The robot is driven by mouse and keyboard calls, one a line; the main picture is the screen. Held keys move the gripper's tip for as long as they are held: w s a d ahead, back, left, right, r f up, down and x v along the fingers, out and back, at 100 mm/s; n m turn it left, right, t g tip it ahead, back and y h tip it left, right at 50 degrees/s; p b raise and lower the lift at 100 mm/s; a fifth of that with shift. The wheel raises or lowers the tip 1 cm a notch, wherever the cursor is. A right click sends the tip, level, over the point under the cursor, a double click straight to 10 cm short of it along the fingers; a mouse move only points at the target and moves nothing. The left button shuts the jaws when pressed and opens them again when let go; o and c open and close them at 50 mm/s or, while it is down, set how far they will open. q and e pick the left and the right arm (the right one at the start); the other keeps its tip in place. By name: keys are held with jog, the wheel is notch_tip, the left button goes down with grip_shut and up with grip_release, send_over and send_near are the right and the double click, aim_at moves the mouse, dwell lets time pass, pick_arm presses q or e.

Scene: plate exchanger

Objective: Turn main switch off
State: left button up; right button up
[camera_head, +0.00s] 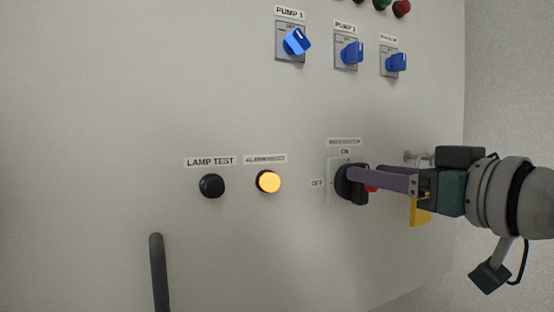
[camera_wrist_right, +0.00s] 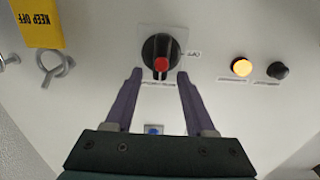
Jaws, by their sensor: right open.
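The main switch (camera_head: 357,195) is a black rotary knob with a red part on a pale plate, with ON printed above it and OFF to its left. In the right wrist view the switch (camera_wrist_right: 150,45) appears upside down, its grip lined up roughly vertically, toward the ON side. My right gripper (camera_head: 350,175) reaches in from the right, its purple fingers overlapping the knob. In the wrist view the gripper (camera_wrist_right: 159,74) is open, with one finger on each side of the knob's lower edge and gaps visible. Contact cannot be told. My left gripper is out of view.
A black lamp test button (camera_head: 211,186) and a lit yellow button (camera_head: 268,181) sit left of the switch. Blue pump knobs (camera_head: 296,41) are above. A yellow KEEP OFF tag (camera_wrist_right: 38,24) and a metal ring (camera_wrist_right: 55,68) are nearby. A dark bar (camera_head: 158,270) stands at lower left.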

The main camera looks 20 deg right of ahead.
jog(key=shift+w, duration=0.6)
grip_shut()
